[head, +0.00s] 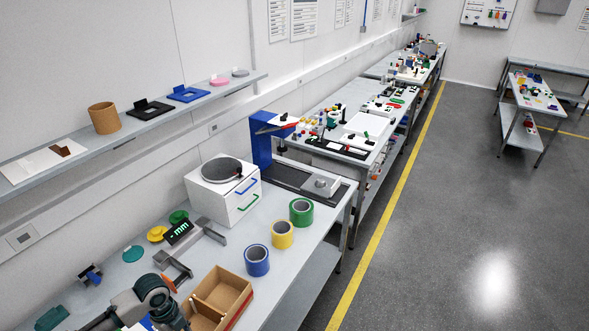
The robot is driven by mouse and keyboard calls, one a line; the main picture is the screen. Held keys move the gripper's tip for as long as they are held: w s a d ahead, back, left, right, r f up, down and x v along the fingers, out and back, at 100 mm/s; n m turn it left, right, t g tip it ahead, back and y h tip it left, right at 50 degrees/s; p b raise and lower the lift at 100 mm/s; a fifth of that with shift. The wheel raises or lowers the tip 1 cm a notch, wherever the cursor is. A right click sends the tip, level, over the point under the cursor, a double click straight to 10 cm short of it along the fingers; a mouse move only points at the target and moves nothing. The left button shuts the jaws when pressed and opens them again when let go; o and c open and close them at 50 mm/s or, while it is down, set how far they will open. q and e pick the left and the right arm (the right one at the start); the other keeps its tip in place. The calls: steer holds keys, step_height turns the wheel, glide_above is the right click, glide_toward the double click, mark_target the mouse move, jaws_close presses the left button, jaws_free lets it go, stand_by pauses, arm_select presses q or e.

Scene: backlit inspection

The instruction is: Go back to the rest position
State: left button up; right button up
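My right arm and gripper are not in view.
An open cardboard box (236,287) stands right beside the arm. A white box with a turntable (222,188) stands behind. A wall shelf (140,120) runs above. The floor (450,220) at right is clear.

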arm_select(q)
steer(key=s+d+f+n+t+h, duration=0.1)
steer(key=s+d+f+n, duration=0.25)
steer(key=d, duration=0.25)
steer(key=s+d+f+n+t, duration=0.2)
steer(key=s+d+f+n, duration=0.15)
steer(key=d+n, duration=0.2)
steer(key=s+d+f+n+t+h, duration=0.1)
steer(key=s+d+f+n, duration=0.25)
steer(key=d, duration=0.35)
steer(key=s+a+f+n+y, duration=0.25)
steer(key=s+a+n, duration=0.25)
steer(key=s+n, duration=0.3)
step_height(320, 180, down, 26)
steer(key=r+g+b, duration=0.1)
steer(key=b, duration=0.2)
steer(key=s+a+f+g+b, duration=0.1)
steer(key=s+a+f+b, duration=0.1)
steer(key=s+f, duration=1.6)
step_height(320, 180, down, 4)
steer(key=shift+a+r+y+b, duration=0.15)
steer(key=shift+a+y+b, duration=0.2)
steer(key=shift+a, duration=0.3)
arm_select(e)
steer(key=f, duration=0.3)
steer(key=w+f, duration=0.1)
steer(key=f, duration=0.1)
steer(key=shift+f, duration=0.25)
